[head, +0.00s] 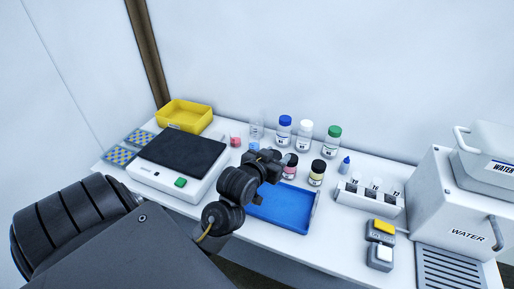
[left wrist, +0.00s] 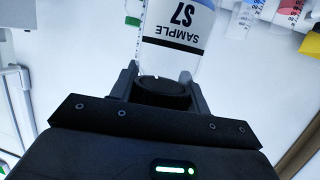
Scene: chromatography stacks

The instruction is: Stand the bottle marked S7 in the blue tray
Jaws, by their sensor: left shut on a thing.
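The bottle marked S7 (left wrist: 182,30) is clear, with a white label, a dark band and a black cap. My left gripper (left wrist: 162,92) is shut on it at the cap, and the label reads upside down in the left wrist view. In the head view my left gripper (head: 279,161) is near the back left of the blue tray (head: 282,210). I cannot pick out the held bottle for certain in the head view; the gripper hides that spot. The visible floor of the tray is bare. My right gripper is not in view.
Two dark-capped bottles, one pink-banded (head: 291,171) and one yellow-banded (head: 316,178), stand close behind the tray. Blue-, white- and green-capped bottles (head: 332,143) stand farther back. A balance (head: 180,160) is left, a white rack (head: 368,198) right. A yellow bin (head: 185,116) is at back left.

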